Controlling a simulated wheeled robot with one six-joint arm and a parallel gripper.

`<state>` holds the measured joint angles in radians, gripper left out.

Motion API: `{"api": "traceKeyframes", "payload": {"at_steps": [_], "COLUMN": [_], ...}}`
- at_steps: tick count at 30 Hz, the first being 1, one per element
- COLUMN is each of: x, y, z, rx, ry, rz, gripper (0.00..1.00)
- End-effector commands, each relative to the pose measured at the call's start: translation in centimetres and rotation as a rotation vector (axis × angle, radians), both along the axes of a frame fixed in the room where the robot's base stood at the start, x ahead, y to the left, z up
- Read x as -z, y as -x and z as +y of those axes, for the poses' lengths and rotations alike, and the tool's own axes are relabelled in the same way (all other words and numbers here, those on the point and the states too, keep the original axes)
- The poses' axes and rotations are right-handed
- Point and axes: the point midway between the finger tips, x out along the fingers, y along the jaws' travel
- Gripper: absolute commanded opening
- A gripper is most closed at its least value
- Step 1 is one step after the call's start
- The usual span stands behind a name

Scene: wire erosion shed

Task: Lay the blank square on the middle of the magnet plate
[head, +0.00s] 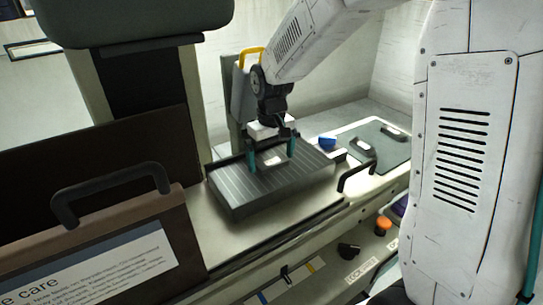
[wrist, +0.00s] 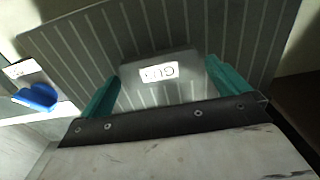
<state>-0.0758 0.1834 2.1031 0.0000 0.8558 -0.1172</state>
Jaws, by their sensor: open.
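The magnet plate (head: 240,197) is a dark grey block with pale stripes, standing on a light bench. The blank (wrist: 183,66) is a grey block with a white label, lying on the striped top; it also shows in the head view (head: 271,159). In the wrist view its edges look roughly in line with the stripes. My gripper (wrist: 166,82) is open, with one teal finger on either side of the blank and gaps between. In the head view my gripper (head: 271,160) is low over the plate.
A black handle (head: 357,175) stands at the bench's front edge. A brown panel with a handle (head: 110,190) is at left.

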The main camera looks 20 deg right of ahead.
Motion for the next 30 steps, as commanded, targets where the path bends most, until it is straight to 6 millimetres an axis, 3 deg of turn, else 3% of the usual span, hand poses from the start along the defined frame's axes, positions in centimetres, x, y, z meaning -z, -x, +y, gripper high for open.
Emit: {"api": "traceKeyframes", "payload": {"at_steps": [15,30], "x": [-7.2,-7.7], "y": [-0.1,-0.1], "z": [0.0,0.0], "rx": [0.0,0.0], "ry": [0.0,0.0], "rz": [-0.002,-0.001], "gripper": [1.0,1.0]}}
